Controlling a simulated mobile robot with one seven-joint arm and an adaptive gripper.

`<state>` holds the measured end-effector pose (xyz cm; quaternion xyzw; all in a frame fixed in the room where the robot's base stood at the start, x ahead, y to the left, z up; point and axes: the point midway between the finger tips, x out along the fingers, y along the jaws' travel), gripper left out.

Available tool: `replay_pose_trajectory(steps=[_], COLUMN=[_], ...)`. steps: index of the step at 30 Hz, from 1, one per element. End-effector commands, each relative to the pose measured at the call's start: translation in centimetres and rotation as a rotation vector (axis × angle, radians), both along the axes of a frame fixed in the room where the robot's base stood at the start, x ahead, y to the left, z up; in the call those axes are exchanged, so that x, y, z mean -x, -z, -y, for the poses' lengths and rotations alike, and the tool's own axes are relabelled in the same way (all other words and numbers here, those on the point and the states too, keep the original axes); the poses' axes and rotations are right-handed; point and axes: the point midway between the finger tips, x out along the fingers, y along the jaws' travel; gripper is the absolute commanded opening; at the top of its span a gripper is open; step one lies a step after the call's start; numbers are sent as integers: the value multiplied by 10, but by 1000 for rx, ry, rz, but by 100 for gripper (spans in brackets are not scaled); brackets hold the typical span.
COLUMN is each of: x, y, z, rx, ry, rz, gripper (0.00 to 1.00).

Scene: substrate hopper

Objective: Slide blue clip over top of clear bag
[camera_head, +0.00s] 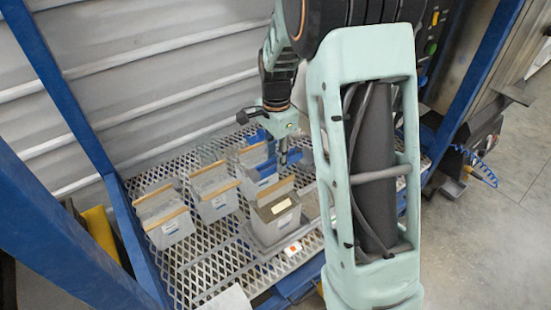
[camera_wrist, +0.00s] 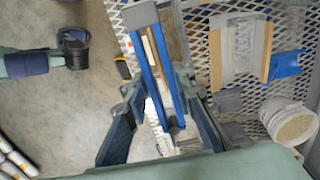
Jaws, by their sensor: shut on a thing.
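My gripper (camera_wrist: 158,98) is shut on the blue clip (camera_wrist: 148,75), a long two-barred piece between the fingers in the wrist view. A tan strip (camera_wrist: 151,52) shows between the clip's bars, with a grey block at the far end. I cannot tell whether the clip is around the bag's top or just above it. In the head view my gripper (camera_head: 287,158) points down over the rear right of a group of clear bags, beside a bag with blue at its top (camera_head: 262,172). Another clear bag (camera_wrist: 240,50) with tan edges stands apart in the wrist view. My arm hides part of the head view.
Several tan-topped bags (camera_head: 168,216) stand on the metal mesh shelf (camera_head: 200,265). A blue piece (camera_wrist: 286,64) and a white bucket of substrate (camera_wrist: 291,122) are at the right of the wrist view. Blue posts flank the shelf.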

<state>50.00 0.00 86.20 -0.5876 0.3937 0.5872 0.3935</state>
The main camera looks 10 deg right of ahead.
Motion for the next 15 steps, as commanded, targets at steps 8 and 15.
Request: replay_pose_trajectory(steps=[8,15], x=[1,0], y=[26,48], z=[0,0], rx=[0,-1], ry=[-2,-2], rz=[-2,-1], gripper=[1,1])
